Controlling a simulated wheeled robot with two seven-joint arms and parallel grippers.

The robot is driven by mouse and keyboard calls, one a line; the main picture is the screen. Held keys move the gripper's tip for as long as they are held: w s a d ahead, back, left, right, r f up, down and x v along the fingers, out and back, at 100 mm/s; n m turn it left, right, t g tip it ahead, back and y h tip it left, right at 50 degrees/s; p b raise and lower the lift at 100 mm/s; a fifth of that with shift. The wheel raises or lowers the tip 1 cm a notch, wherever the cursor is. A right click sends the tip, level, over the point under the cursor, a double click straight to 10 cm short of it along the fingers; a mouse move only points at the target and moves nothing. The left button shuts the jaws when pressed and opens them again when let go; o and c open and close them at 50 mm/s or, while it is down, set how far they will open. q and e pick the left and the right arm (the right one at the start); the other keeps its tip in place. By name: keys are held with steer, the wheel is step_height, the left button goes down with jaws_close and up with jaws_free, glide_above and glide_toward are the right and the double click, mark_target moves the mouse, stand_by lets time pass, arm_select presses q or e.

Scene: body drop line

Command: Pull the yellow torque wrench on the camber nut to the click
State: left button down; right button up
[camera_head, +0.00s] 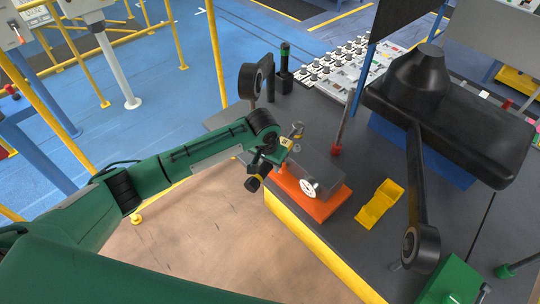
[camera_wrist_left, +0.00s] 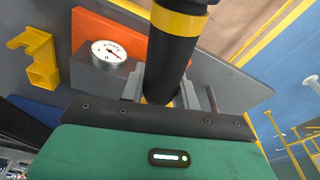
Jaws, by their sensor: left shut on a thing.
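The torque wrench shows in the left wrist view as a thick black handle with a yellow band (camera_wrist_left: 178,22). In the head view its dark handle end (camera_head: 254,183) sticks out below my left gripper (camera_head: 272,158). My left gripper is shut on this handle, with a grey jaw on each side of it in the left wrist view (camera_wrist_left: 162,92). Beside it stands a grey block with a round white dial (camera_head: 309,188) on an orange base (camera_head: 318,206); the dial also shows in the left wrist view (camera_wrist_left: 109,53). I cannot make out the camber nut. My right gripper is not seen.
A yellow bracket (camera_head: 379,204) lies on the dark bench top (camera_head: 350,236). A large black part with a long arm (camera_head: 421,190) fills the bench's right side. A red-footed post (camera_head: 335,149) stands behind the dial block. Open wooden floor (camera_head: 190,245) lies left of the bench.

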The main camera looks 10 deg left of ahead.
arm_select(q)
steer(key=shift+w+d, duration=0.15)
steer(key=shift+f, duration=0.1)
steer(key=shift+p, duration=0.45)
step_height(320, 180, down, 6)
steer(key=shift+r+b, duration=0.2)
steer(key=shift+b, duration=0.45)
stand_by(0.4)
